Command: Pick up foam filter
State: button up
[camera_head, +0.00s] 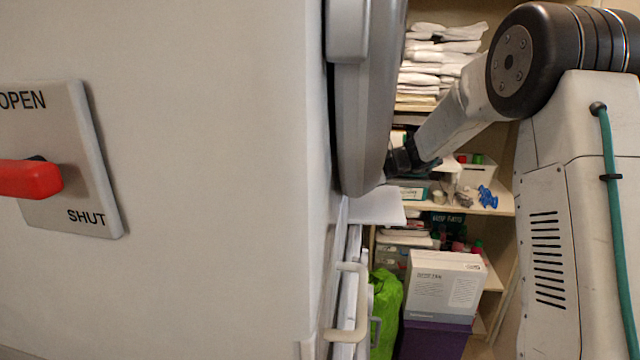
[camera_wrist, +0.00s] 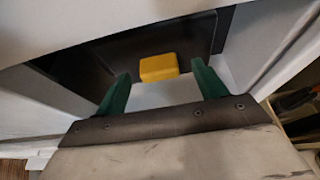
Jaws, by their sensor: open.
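A yellow block, which looks like the foam filter (camera_wrist: 159,67), shows in the wrist view against a dark panel inside a pale recess. My gripper (camera_wrist: 162,85) has two green fingers spread apart, one to each side of the block in the picture. The fingers are empty, and the block appears beyond them; I cannot tell the exact gap. In the head view the end of my arm (camera_head: 408,160) is partly hidden behind the grey and white cabinet edge, and the foam filter is not visible there.
A large white cabinet (camera_head: 200,250) with a red OPEN/SHUT handle (camera_head: 30,178) fills the left. Behind are shelves with folded towels (camera_head: 440,55), blue items (camera_head: 487,197), a white box (camera_head: 445,285) on a purple box (camera_head: 432,340), and a green bag (camera_head: 385,300). The recess walls lie close around my gripper.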

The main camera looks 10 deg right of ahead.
jog(key=shift+w+a+f, duration=0.25)
jog(key=shift+a, duration=0.35)
jog(key=c, duration=1.1)
jog(key=shift+r, duration=0.1)
